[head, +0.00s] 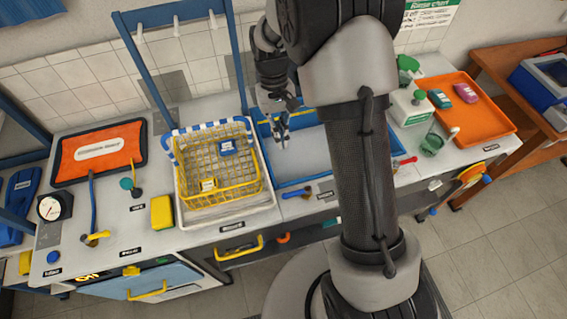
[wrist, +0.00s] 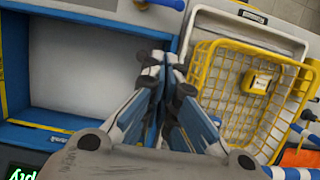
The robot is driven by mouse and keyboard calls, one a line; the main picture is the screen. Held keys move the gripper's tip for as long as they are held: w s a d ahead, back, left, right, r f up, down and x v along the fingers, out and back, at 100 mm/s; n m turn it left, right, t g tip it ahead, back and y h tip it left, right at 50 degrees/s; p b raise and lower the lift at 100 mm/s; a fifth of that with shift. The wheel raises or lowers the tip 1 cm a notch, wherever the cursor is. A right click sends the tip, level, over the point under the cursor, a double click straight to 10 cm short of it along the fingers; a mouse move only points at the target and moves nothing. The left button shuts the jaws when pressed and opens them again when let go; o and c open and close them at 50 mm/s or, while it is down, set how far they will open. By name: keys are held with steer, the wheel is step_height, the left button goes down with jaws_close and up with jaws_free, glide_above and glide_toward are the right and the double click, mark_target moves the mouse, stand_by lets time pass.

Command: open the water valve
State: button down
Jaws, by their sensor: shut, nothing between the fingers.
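Several valve-like fittings show in the head view, and their small labels are too small to read, so I cannot tell which is the water valve. A blue lever (head: 297,193) lies at the counter's front edge below the blue-rimmed basin (head: 312,118). A yellow-handled fitting (head: 96,238) stands at the front left by a blue pipe, with a teal-knobbed fitting (head: 129,185) behind it. My gripper (head: 284,140) points down over the basin's left part, shut and empty. In the wrist view my gripper (wrist: 166,62) shows above the edge between basin and basket; a blue handle (wrist: 166,4) is at the top.
A yellow wire basket (head: 262,178) in a white tub stands left of the basin. A blue frame (head: 150,75) rises behind them. An orange tray (head: 478,118) and a white dispenser (head: 408,106) are at right. A yellow sponge (head: 162,212) lies left of the basket.

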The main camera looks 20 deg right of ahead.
mark_target(296, 193)
steer(key=shift+w+f, duration=0.15)
steer(key=shift+f, duration=0.35)
steer(key=s+b+x, duration=0.1)
steer(key=x, duration=0.2)
steer(key=b+x, duration=0.1)
steer(key=x, duration=0.3)
steer(key=s+b+x, duration=0.1)
steer(key=x, duration=0.3)
steer(key=shift+s+r, duration=0.25)
steer(key=shift+s, duration=0.1)
steer(key=shift+s+f+b, duration=0.1)
steer(key=shift+s+b, duration=0.2)
steer(key=shift+s, duration=0.3)
